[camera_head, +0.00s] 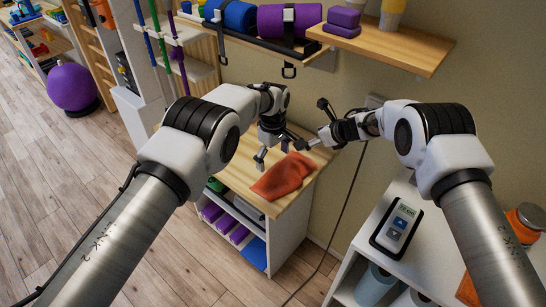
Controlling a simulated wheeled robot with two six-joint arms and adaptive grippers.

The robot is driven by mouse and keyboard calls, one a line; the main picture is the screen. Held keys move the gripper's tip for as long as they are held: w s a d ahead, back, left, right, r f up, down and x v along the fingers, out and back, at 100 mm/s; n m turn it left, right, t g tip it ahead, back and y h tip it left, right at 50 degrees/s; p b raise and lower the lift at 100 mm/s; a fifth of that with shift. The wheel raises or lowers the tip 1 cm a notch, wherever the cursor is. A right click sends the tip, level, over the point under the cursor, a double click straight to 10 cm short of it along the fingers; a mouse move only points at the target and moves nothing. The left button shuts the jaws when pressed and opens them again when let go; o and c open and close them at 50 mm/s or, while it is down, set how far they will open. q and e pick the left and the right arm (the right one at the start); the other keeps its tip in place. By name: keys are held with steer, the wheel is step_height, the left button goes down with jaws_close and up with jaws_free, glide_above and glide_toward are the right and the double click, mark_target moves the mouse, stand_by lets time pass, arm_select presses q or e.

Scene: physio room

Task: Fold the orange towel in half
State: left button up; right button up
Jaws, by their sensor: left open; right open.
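The orange towel (284,175) lies rumpled on the wooden top (236,169) of a small white cabinet, near its right front part. My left gripper (272,157) is open and hangs just behind and to the left of the towel, its fingers pointing down. I cannot tell whether a fingertip touches the towel. My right gripper (308,144) is open above and behind the towel's right end, its fingers pointing left toward the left gripper. It looks empty. The grippers hide part of the tabletop behind the towel.
A wall shelf (405,46) with purple blocks (342,21) and rolled mats (288,20) hangs above. A cable (349,197) hangs between cabinet and counter. The tabletop's left part is clear.

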steer(key=shift+r, duration=0.1)
step_height(320, 180, up, 8)
steer(key=p, duration=0.8)
